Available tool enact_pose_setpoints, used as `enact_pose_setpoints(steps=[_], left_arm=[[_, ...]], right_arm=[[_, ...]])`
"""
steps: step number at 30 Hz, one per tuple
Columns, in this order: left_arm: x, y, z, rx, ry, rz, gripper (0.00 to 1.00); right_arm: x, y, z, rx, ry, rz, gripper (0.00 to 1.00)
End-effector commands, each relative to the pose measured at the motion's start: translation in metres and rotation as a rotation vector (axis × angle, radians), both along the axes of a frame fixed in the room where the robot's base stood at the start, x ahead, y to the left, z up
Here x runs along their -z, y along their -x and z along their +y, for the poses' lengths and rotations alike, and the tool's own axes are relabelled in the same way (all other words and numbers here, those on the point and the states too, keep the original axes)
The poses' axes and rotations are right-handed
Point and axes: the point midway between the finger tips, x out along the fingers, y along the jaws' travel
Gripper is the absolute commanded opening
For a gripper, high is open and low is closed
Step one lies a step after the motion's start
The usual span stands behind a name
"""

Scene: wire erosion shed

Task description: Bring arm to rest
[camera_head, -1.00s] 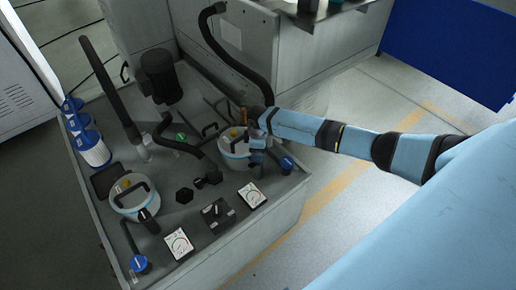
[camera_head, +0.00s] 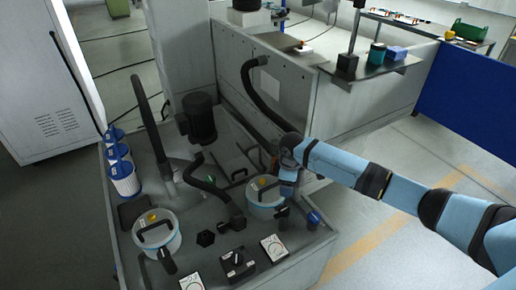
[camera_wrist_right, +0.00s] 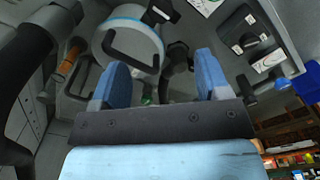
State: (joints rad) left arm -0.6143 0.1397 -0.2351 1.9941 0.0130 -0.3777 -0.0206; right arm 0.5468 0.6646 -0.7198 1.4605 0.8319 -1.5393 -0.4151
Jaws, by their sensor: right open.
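My right arm comes in from the right in the head view. Its gripper (camera_head: 287,190) points down beside the right-hand white filter pot (camera_head: 264,207), which has a black handle and a blue rim. In the right wrist view the two blue fingers of my right gripper (camera_wrist_right: 162,80) stand wide apart with nothing between them. The filter pot (camera_wrist_right: 128,50) shows beyond them, its handle apart from the fingers. My left gripper is not in view.
The grey filter bench (camera_head: 310,262) holds a second white pot (camera_head: 157,240), a black motor (camera_head: 200,120), hoses, gauges (camera_head: 274,248) and blue cartridges (camera_head: 124,180). A grey machine wall (camera_head: 300,95) stands behind my arm. The floor at right (camera_head: 400,215) is clear.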

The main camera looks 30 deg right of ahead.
Motion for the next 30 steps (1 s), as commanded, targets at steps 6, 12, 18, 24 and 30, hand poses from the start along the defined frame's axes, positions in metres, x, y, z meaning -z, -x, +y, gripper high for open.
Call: enact_pose_setpoints(steps=[6, 12, 18, 24, 30], left_arm=[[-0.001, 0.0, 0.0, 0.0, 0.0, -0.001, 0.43], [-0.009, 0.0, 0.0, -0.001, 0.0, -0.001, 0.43], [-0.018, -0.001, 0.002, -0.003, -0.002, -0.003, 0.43], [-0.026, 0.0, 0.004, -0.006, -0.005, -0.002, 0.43], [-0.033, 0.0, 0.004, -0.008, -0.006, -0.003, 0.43]], right_arm=[[0.006, 0.004, 0.007, -0.001, -0.01, -0.01, 0.7], [0.049, 0.04, 0.067, 0.019, -0.115, -0.123, 0.7], [0.081, 0.101, 0.14, 0.12, -0.293, -0.315, 0.7], [0.08, 0.166, 0.181, 0.281, -0.446, -0.502, 0.7], [0.059, 0.228, 0.186, 0.453, -0.535, -0.684, 0.7]])
